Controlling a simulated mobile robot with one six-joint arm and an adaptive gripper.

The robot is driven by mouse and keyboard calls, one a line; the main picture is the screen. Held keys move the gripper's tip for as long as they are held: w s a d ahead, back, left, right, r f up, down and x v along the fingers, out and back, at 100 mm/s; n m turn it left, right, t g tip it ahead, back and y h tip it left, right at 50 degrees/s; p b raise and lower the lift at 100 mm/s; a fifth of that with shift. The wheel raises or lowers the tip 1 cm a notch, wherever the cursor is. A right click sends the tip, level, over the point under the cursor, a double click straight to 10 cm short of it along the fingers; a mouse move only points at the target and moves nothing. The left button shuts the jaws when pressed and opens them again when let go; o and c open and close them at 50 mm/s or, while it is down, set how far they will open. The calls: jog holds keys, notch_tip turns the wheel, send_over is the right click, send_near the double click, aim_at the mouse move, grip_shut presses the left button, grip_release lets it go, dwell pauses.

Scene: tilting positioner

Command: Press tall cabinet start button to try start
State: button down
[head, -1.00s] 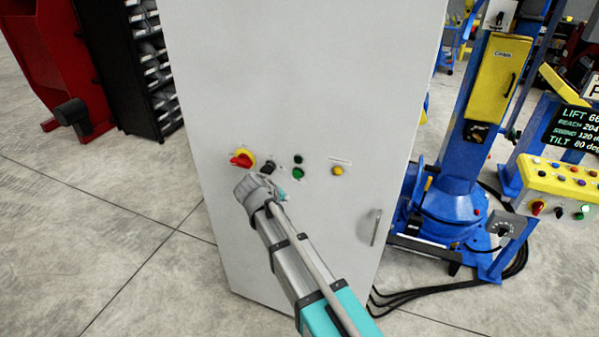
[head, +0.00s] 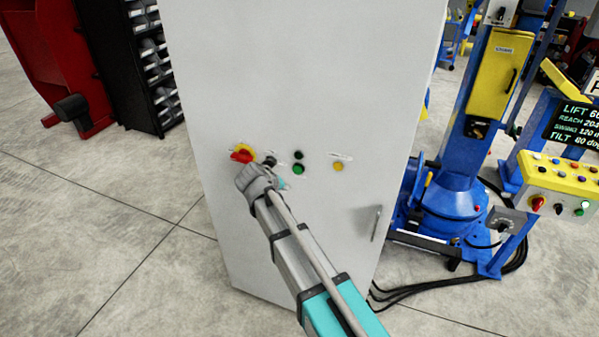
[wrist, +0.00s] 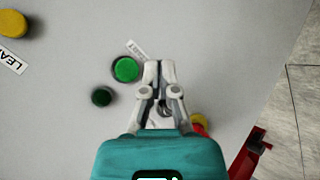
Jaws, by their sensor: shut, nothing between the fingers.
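The tall cabinet (head: 310,80) is pale grey and fills the middle of the head view. Its green button (head: 298,169) sits below a small dark round fitting (head: 299,155). In the wrist view the bright green button (wrist: 126,69) is beside the fingertips, and the dark green fitting (wrist: 102,96) is below it. My gripper (wrist: 160,66) is shut and empty, just right of the green button in the wrist view. In the head view my gripper (head: 284,184) is at the panel, below and left of the button. I cannot tell whether the fingertips touch the panel.
A red-and-yellow rotary switch (head: 242,153) and a black selector (head: 270,161) lie left of the green button. A yellow button (head: 338,166) is to its right. A door handle (head: 376,224) projects lower right. The blue positioner (head: 455,190) stands right of the cabinet.

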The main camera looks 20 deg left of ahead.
aim_at(297, 174)
jog(key=shift+w+d, duration=0.15)
jog(key=shift+w, duration=1.45)
jog(key=shift+w+d, duration=0.1)
jog(key=shift+w, duration=1.5)
jog(key=shift+w+d, duration=0.1)
jog(key=shift+w, duration=0.8)
jog(key=shift+s, duration=0.2)
dwell(0.4)
jog(key=shift+s, duration=0.65)
jog(key=shift+s, duration=0.1)
jog(key=shift+s+a, duration=0.15)
jog(key=shift+s, duration=1.1)
jog(key=shift+s+a, duration=0.15)
jog(key=shift+s, duration=1.05)
